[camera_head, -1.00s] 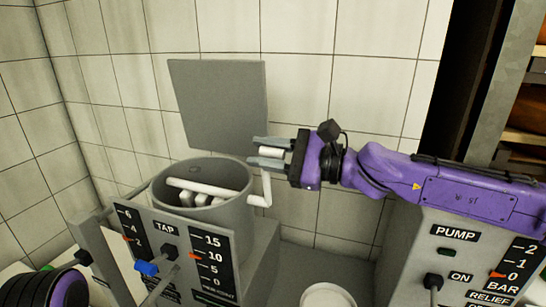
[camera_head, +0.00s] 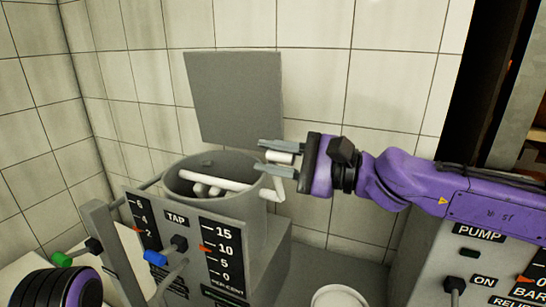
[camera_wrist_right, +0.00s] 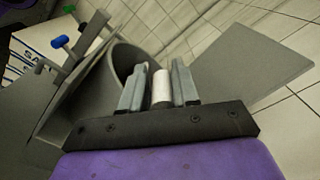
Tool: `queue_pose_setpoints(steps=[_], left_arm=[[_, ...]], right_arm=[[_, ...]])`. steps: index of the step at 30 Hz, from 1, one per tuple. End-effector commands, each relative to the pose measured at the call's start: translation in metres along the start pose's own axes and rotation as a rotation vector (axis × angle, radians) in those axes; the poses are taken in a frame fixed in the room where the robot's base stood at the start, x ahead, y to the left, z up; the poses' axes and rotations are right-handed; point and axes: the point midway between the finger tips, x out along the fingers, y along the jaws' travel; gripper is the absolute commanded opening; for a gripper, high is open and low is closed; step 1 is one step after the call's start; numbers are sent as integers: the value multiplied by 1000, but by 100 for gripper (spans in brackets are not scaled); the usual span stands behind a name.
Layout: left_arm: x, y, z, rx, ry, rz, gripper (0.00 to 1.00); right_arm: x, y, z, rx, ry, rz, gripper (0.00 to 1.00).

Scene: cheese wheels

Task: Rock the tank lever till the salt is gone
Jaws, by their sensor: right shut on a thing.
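The grey tank (camera_head: 256,222) stands open at the centre, with a white shaft (camera_head: 215,180) and stubby white paddles inside. The white cranked lever (camera_head: 279,194) comes out of its right side and bends up. My right gripper (camera_head: 268,158) is shut on the lever's upper end, and in the wrist view the white grip (camera_wrist_right: 161,88) sits between the two fingers. The percent gauge (camera_head: 222,256) on the front panel has its red pointer near 10. I cannot make out salt inside the tank. My left gripper is not in view.
A grey square plate (camera_head: 236,98) stands upright behind the tank. A pump box (camera_head: 450,265) stands at the right, with a white round container (camera_head: 338,298) at the bottom.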

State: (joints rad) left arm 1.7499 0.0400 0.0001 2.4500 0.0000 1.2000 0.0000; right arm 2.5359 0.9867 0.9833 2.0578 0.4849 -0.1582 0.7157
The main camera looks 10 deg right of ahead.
Motion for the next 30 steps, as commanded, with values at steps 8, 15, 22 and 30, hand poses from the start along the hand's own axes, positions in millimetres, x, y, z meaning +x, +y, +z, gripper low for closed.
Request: queue_pose_setpoints(steps=[8,15,22,30], left_arm=[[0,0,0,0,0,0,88],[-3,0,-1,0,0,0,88],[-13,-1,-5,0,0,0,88],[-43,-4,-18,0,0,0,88]], right_arm=[[0,-1,0,-1,1,-3,48],[-14,-4,1,-3,2,-6,48],[-63,-6,3,-6,0,-9,48],[-97,-8,3,2,-4,-5,48]])
